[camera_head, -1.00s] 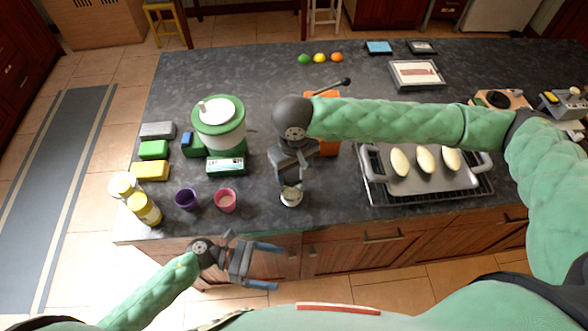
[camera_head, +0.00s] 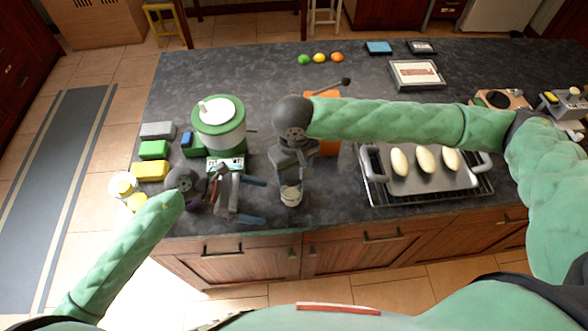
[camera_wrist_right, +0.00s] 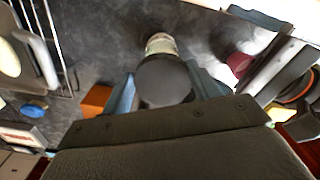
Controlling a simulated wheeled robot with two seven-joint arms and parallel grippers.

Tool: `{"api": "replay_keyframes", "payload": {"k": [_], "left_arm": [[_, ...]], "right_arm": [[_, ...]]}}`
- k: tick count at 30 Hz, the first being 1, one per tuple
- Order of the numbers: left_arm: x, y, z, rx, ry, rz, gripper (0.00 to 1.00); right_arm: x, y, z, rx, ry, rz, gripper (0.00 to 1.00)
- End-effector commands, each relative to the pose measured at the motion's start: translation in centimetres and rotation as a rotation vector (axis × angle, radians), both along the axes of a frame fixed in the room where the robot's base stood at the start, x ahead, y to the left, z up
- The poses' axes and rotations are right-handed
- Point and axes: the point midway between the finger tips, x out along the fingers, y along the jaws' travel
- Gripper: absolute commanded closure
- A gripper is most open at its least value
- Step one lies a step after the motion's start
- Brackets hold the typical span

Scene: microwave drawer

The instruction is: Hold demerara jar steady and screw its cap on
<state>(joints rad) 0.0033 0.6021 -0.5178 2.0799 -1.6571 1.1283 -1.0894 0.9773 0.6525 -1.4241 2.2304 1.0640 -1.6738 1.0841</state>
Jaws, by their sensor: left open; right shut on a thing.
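The demerara jar (camera_head: 291,196) is a small, pale, upright jar on the counter near its front edge, below my right gripper (camera_head: 291,181). In the right wrist view the jar (camera_wrist_right: 161,43) shows just past a dark round cap (camera_wrist_right: 163,82), which my right gripper's blue fingers hold between them. The cap is over the jar's mouth; I cannot tell whether it is seated on the threads. My left gripper (camera_head: 251,200) is open and empty. Its fingers point at the jar from the left, a short gap away.
The left arm covers the cups and part of the yellow-capped jars (camera_head: 124,186). A tray (camera_head: 432,178) with long pale pieces lies to the right. The counter between jar and tray is clear.

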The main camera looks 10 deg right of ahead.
Motion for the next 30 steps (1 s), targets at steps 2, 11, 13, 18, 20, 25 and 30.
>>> {"api": "replay_keyframes", "payload": {"k": [2,11,13,18,20,25,30], "left_arm": [[1.8,-0.1,0.4,0.017,-0.017,0.034,0.06],[3.9,-0.6,0.4,0.040,-0.034,0.082,0.06],[3.9,-1.1,0.1,0.039,-0.033,0.081,0.06],[3.8,-2.9,-0.8,0.038,-0.033,0.080,0.06],[3.8,-3.5,-1.1,0.038,-0.032,0.080,0.06],[3.8,-5.3,-2.1,0.038,-0.032,0.080,0.06],[3.8,-6.9,-3.1,0.039,-0.033,0.080,0.06]], "right_arm": [[0.0,0.0,0.0,0.000,0.000,0.000,0.60],[0.0,0.0,0.0,0.000,0.000,0.000,0.60],[0.0,0.0,0.0,0.000,0.000,0.000,0.60],[0.0,0.0,0.0,0.000,0.000,0.000,0.60],[0.0,0.0,0.0,0.000,0.000,0.000,0.60],[0.0,0.0,0.0,0.000,0.000,0.000,0.60],[0.0,0.0,0.0,0.000,0.000,0.000,0.60]]}}
